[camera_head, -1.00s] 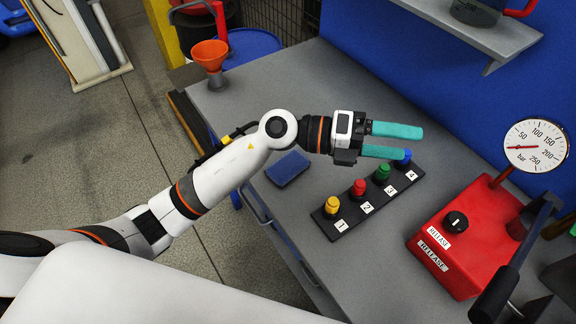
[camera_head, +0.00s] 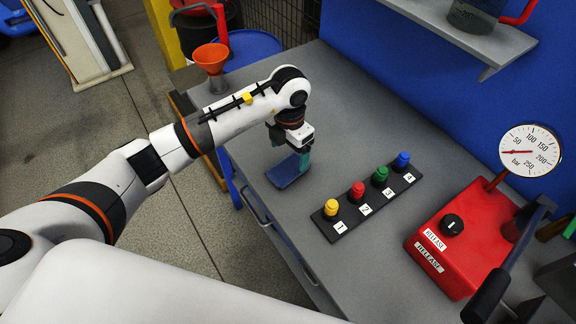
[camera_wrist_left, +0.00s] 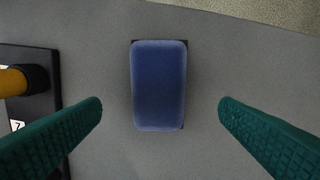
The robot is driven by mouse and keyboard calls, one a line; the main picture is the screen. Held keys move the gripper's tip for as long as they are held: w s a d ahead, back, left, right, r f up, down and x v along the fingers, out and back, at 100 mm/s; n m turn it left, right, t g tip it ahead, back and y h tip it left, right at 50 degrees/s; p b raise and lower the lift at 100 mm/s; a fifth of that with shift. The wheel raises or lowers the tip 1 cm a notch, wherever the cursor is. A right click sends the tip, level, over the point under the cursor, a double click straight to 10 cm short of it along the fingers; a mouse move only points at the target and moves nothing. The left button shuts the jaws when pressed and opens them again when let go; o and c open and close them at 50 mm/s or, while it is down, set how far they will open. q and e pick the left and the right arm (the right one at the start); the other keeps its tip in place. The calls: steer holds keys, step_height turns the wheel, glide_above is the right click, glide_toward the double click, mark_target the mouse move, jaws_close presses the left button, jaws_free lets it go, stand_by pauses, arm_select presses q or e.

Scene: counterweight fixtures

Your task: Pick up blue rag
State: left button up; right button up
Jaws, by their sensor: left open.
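The blue rag (camera_head: 287,174) lies on the grey workbench near its front edge, a folded rounded rectangle. It also shows in the left wrist view (camera_wrist_left: 159,85), centred between the fingers. My left gripper (camera_head: 290,156) points down over the rag, with its teal fingers apart. In the left wrist view the open left gripper (camera_wrist_left: 160,108) has one finger on each side of the rag, with clear gaps and no contact visible. In the head view the gripper hides part of the rag. My right gripper is not in view.
A black strip (camera_head: 349,218) with several coloured numbered knobs stands right of the rag. A red pump box (camera_head: 462,245) with a gauge (camera_head: 530,151) is farther right. An orange funnel (camera_head: 211,60) stands at the bench's far left corner. The bench between is clear.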

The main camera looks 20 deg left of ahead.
mark_target(288, 166)
arm_select(q)
steer(key=f, duration=0.2)
steer(key=f+p, duration=0.2)
steer(key=f, duration=0.1)
steer(key=shift+s+f, duration=0.25)
steer(key=shift+f, duration=0.35)
steer(key=c, duration=1.1)
